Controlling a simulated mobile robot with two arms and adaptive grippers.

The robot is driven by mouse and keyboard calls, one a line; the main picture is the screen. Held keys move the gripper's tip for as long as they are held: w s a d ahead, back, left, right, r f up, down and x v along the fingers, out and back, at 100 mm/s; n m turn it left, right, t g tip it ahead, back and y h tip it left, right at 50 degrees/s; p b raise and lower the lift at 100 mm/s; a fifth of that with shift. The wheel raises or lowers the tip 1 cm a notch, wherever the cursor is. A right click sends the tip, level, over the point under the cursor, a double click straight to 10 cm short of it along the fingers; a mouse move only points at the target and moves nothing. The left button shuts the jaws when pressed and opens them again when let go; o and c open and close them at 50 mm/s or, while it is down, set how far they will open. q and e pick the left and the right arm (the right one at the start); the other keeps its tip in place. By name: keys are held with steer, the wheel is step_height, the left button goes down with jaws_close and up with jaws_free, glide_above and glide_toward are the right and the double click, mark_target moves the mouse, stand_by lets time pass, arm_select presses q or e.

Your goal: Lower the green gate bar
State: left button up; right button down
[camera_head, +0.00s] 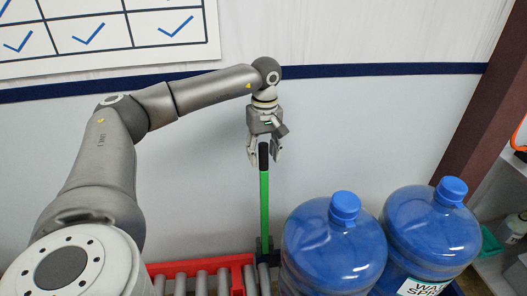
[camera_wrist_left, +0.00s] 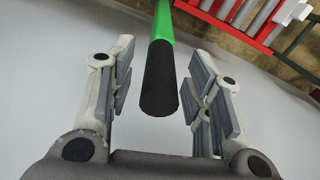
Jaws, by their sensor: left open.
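The green gate bar (camera_head: 264,207) stands upright in the head view, with a black grip (camera_head: 263,156) at its top and its lower end at the red-framed conveyor. My left gripper (camera_head: 264,155) is above it, fingers pointing down on either side of the black grip. In the left wrist view the black grip (camera_wrist_left: 159,80) lies between the two open fingers, with a gap on each side. The green part (camera_wrist_left: 163,20) runs away toward the conveyor. My right gripper is in neither view.
The red-framed roller conveyor (camera_head: 179,268) runs along the bottom. Two blue water jugs, one nearer (camera_head: 333,245) and one further right (camera_head: 432,233), stand right of the bar. A white wall with a dark stripe (camera_head: 380,70) is behind. A brown post (camera_head: 487,105) stands at right.

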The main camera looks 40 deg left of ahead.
arm_select(q)
steer(key=shift+f, duration=0.4)
jaws_close()
